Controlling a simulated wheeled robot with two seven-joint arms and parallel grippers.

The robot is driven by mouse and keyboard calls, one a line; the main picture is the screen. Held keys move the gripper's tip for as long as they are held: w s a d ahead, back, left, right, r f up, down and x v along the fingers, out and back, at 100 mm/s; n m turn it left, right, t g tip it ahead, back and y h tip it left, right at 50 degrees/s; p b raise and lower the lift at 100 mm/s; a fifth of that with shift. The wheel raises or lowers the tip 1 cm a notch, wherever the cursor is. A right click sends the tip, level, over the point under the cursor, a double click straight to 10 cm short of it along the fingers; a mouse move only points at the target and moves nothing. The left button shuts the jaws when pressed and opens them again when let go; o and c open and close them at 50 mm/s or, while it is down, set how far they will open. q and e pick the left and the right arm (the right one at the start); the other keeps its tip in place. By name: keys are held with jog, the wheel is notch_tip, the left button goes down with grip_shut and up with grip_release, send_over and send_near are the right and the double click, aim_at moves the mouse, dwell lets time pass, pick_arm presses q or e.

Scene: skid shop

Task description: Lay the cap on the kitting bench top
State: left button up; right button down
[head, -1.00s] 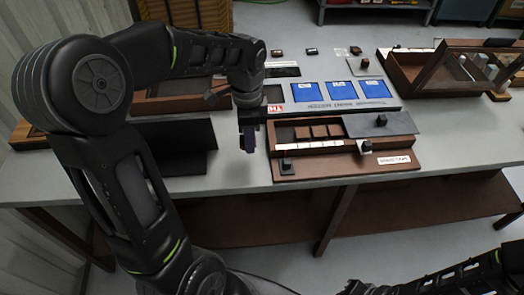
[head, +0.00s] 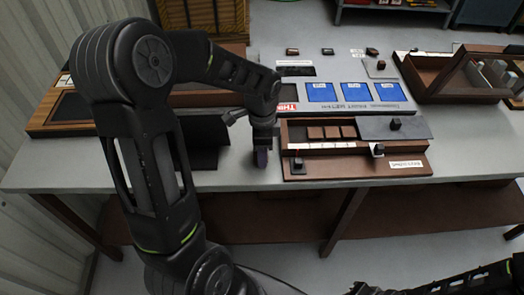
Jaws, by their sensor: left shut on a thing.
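My left gripper (head: 262,155) is over the front part of the grey kitting bench top (head: 232,178), just left of the brown wooden tray. It points down and is shut on a small dark, purplish piece (head: 261,159), which looks like the cap. The fingers hide most of it. I cannot tell whether it touches the bench top.
The brown tray (head: 405,168) with small blocks and a grey lid stands right of the gripper. Behind it lies a grey board with blue panels (head: 358,92). A black angled stand (head: 205,158) is to the left. An open wooden case (head: 425,80) stands at the back right. Bare bench lies in front.

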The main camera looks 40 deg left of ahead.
pick_arm(q)
jog(key=shift+f, duration=0.2)
jog(key=o, duration=1.3)
jog(key=shift+r, duration=0.1)
jog(key=shift+r, duration=0.1)
notch_tip(320, 180, up, 12)
jog(key=shift+r, duration=0.1)
